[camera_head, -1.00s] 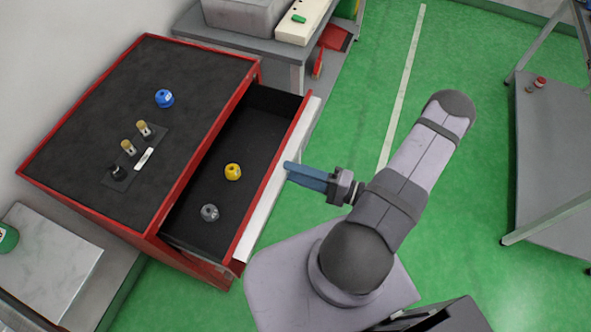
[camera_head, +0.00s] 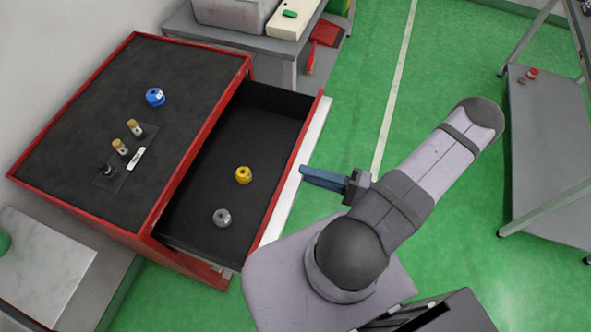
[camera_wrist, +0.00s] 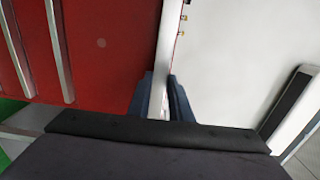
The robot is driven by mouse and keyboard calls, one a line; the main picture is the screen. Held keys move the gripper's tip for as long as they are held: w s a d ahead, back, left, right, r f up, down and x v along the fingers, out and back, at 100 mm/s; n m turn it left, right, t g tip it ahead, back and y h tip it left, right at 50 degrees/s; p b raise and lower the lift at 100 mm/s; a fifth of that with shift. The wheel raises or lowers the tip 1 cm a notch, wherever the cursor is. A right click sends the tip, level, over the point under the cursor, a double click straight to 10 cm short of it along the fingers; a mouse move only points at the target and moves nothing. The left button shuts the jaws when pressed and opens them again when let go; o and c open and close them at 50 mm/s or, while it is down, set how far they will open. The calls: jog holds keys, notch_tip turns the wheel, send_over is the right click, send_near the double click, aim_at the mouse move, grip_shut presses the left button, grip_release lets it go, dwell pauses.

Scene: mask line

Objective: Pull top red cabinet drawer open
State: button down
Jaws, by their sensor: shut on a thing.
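The red cabinet (camera_head: 190,179) stands at the left in the head view, with a dark top. Its top drawer (camera_head: 291,187) is pulled well out to the right. A yellow knob-like part (camera_head: 243,175) and a grey one (camera_head: 221,217) lie inside on the dark drawer floor. My gripper (camera_head: 304,172) is at the drawer's white front edge. In the wrist view my blue fingers (camera_wrist: 165,100) sit on either side of a thin pale upright edge (camera_wrist: 163,85) and are shut on it. The exact grip point is hidden in the head view.
A blue part (camera_head: 155,97) and a small plate with tan-topped pieces (camera_head: 128,148) rest on the cabinet top. A grey bench (camera_head: 262,45) stands behind. A shelf rack (camera_head: 545,150) is at the right. Green floor (camera_head: 440,90) is open between.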

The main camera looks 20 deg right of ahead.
jog(key=b+v, duration=0.1)
jog(key=v, duration=0.7)
jog(key=shift+s+d+f+b, duration=0.15)
jog(key=shift+f+b, duration=0.05)
jog(key=shift+b, duration=0.2)
jog(key=c, duration=1.7)
grip_release()
jog(key=shift+r, duration=0.1)
jog(key=b+v, duration=0.2)
jog(key=v, duration=0.5)
jog(key=shift+s+d, duration=0.1)
